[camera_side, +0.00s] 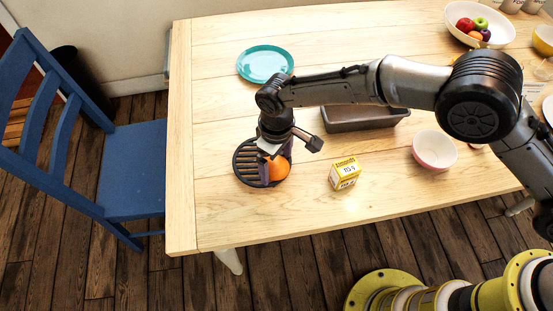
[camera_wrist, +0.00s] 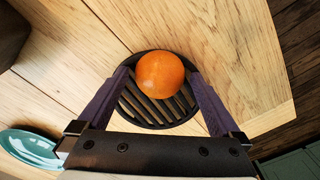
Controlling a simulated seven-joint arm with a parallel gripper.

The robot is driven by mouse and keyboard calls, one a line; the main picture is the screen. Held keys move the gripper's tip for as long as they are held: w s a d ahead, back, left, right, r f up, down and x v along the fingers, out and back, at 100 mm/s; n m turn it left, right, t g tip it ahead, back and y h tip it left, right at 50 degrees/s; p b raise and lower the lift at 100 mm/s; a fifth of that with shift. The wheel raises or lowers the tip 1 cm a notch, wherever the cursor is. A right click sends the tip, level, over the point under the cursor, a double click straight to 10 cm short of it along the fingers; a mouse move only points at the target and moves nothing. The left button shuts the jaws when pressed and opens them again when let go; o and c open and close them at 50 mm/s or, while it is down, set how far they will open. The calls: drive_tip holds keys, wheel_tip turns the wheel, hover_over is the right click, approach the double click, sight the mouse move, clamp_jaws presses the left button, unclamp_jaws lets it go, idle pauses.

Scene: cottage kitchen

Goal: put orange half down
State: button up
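The orange (camera_side: 279,168) looks round and orange-coloured; whether it is a half cannot be told. It is at the right part of a dark round slatted trivet (camera_side: 246,172) and seems to rest on it. My gripper (camera_side: 274,166) points down over the trivet with its purple fingers around the orange. In the wrist view the orange (camera_wrist: 160,74) lies between the fingertips (camera_wrist: 160,78), with a narrow gap at each side, so the gripper looks open. The slats of the trivet (camera_wrist: 158,110) show below the orange. The orange's underside is hidden.
A yellow box (camera_side: 345,173) stands right of the trivet. A dark loaf pan (camera_side: 365,118) lies behind it, and a pink-white bowl (camera_side: 434,150) is farther right. A teal plate (camera_side: 265,63) is at the back. The table's left end (camera_side: 205,210) is clear.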

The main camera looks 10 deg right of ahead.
sight(277, 163)
wheel_tip(277, 163, up, 12)
drive_tip(key=shift+r, duration=0.2)
idle(0.5)
drive_tip(key=s+d+r+m+t+y, duration=0.1)
drive_tip(key=d+r+m, duration=0.1)
drive_tip(key=d+r, duration=0.85)
drive_tip(key=s+d+r+m+t, duration=0.15)
drive_tip(key=d+r, duration=0.55)
drive_tip(key=d, duration=0.7)
drive_tip(key=s+d+r+m+t, duration=0.1)
drive_tip(key=s+d+r+m, duration=0.2)
drive_tip(key=s+d, duration=0.75)
drive_tip(key=s+d+f+m+t, duration=0.1)
drive_tip(key=s+d+f, duration=0.1)
drive_tip(key=s+d, duration=0.2)
drive_tip(key=s+d+f+m+t+h, duration=0.1)
drive_tip(key=s+d+f, duration=0.1)
drive_tip(key=s+d, duration=0.2)
drive_tip(key=shift+s+f, duration=0.4)
drive_tip(key=shift+s, duration=0.85)
